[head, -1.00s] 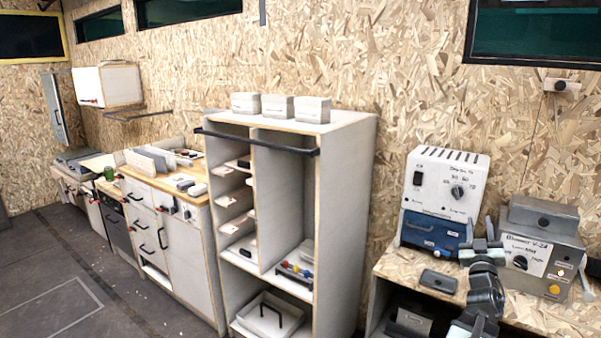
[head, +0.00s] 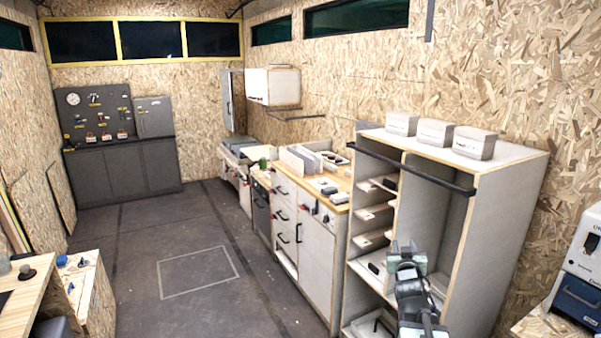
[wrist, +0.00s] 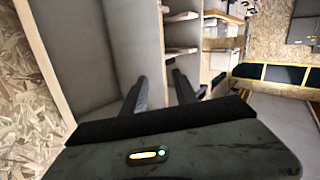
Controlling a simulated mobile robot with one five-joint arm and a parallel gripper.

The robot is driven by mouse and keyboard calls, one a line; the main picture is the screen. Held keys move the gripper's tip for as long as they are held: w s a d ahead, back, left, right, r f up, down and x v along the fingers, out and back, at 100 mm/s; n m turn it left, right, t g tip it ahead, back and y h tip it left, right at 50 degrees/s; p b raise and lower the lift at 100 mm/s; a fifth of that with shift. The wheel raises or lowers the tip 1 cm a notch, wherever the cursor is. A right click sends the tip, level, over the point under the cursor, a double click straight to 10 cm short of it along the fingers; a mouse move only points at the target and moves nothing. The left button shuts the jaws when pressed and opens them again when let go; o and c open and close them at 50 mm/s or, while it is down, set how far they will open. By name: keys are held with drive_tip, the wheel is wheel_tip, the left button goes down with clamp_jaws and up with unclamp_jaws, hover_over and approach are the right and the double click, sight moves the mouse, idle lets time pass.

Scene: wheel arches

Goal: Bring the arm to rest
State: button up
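My gripper (head: 406,252) is in the lower right of the head view, in front of the open shelf cabinet (head: 510,205). In the wrist view my gripper (wrist: 160,85) shows two dark fingers standing well apart, with no object between them. The cabinet's pale inner wall and small shelves (wrist: 180,34) appear beyond the fingers. I cannot tell how far the fingers are from the cabinet.
A black bar (head: 412,168) crosses the cabinet's top front. A white drawer counter (head: 310,235) stands left of it. A wooden table (head: 28,295) is at lower left. The dark floor (head: 200,235) in the middle is clear. A grey workbench (head: 120,168) stands at the far wall.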

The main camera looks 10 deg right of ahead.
drive_tip(key=s+a+f+g+y+p, duration=0.1)
drive_tip(key=a+f+g, duration=0.1)
drive_tip(key=a+f, duration=0.35)
drive_tip(key=s+a+f+n+g+y, duration=0.1)
drive_tip(key=a+f+g+y, duration=0.1)
drive_tip(key=a, duration=0.6)
drive_tip(key=s+a+f+g+y+p, duration=0.1)
drive_tip(key=a+f+g, duration=0.1)
drive_tip(key=a+f, duration=0.35)
drive_tip(key=s+a+f+g, duration=0.2)
drive_tip(key=s+g, duration=0.1)
drive_tip(key=s, duration=0.3)
drive_tip(key=s+a+f+n+g+y, duration=0.1)
drive_tip(key=s+a+f+g, duration=0.1)
drive_tip(key=s, duration=0.3)
drive_tip(key=s+a+f+g+y, duration=0.1)
drive_tip(key=s+a+f+g, duration=0.1)
drive_tip(key=s+g, duration=0.2)
drive_tip(key=s, duration=0.2)
drive_tip(key=shift+s+a+g, duration=0.2)
drive_tip(key=shift+s+g, duration=0.1)
drive_tip(key=shift+s, duration=0.05)
